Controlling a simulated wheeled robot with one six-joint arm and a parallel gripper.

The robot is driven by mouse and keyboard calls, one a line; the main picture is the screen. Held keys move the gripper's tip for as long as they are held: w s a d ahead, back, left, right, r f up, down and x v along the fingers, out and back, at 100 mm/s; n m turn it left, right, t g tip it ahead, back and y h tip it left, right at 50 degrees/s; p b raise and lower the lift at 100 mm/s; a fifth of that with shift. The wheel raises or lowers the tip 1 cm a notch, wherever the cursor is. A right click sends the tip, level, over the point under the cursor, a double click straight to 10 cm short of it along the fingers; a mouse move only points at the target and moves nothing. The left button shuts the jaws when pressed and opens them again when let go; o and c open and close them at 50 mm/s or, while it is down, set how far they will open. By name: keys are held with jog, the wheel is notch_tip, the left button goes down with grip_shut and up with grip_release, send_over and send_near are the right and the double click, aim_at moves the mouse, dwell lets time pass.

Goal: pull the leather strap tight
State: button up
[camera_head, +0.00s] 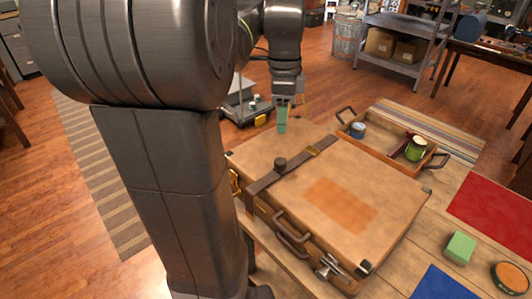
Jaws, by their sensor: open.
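A tan leather suitcase (395,208) lies flat on the wooden table, with an orange-brown patch on its lid. A dark leather strap (263,183) runs across the lid near its left end, through a brass buckle (316,152). A dark round knob (280,164) stands on the strap. My gripper (282,128) hangs above the suitcase's far left edge, beyond the strap and apart from it. Its greenish fingertips point down and hold nothing that I can see.
A wooden tray (380,157) with a blue-topped tin (357,130) and a green can (415,148) stands behind the suitcase. A green block (460,247), an orange-topped round tin (510,278), a red mat (497,211) and a blue mat (441,285) lie at right.

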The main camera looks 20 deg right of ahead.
aim_at(281, 161)
notch_tip(281, 161, down, 13)
jog(key=shift+f, duration=0.15)
dwell(0.4)
